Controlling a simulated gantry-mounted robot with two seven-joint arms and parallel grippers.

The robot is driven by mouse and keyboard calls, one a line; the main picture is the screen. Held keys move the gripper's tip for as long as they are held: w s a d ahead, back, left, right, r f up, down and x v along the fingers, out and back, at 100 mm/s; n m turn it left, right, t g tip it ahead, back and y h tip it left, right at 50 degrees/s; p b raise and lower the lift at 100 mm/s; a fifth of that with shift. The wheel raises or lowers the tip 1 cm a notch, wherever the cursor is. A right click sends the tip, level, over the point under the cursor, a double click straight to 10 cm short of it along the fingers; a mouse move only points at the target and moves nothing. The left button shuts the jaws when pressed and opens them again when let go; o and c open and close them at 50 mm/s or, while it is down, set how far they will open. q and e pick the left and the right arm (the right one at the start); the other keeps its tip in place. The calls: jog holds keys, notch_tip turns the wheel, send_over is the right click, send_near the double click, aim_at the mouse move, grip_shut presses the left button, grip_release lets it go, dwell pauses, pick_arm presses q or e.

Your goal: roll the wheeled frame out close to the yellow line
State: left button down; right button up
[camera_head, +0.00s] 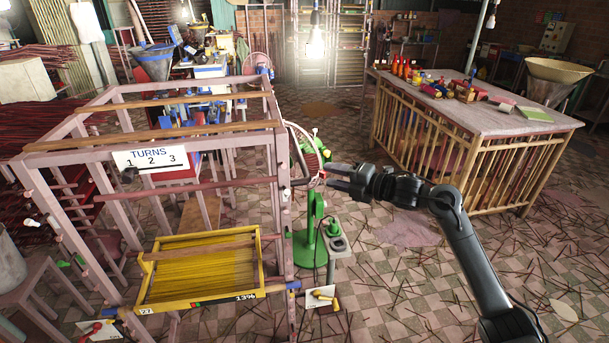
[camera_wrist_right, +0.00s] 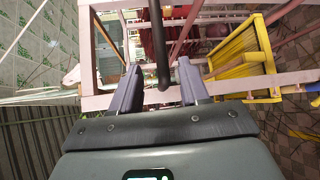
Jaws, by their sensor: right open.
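The wheeled frame is taken to be the pale pink open frame (camera_head: 180,151) at the left of the head view, with a "TURNS 1 2 3" sign (camera_head: 150,158) on it. Its pink bars also show in the wrist view (camera_wrist_right: 208,88). No wheels can be made out. My right gripper (camera_head: 336,179) is just right of the frame's near right post. Its fingers (camera_wrist_right: 158,84) are apart, with a dark round-ended rod (camera_wrist_right: 162,45) showing between them; I cannot tell whether they touch it. My left gripper is out of view.
A yellow rack (camera_head: 203,268) hangs low in the frame. A green stand (camera_head: 312,235) is close by on the right. A slatted table (camera_head: 480,122) with bottles stands at the back right. Thin sticks litter the tiled floor (camera_head: 400,280), otherwise open at front right.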

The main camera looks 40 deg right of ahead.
aim_at(305, 166)
jog(key=b+x, duration=0.1)
jog(key=x, duration=0.9)
jog(key=shift+s, duration=0.1)
grip_shut()
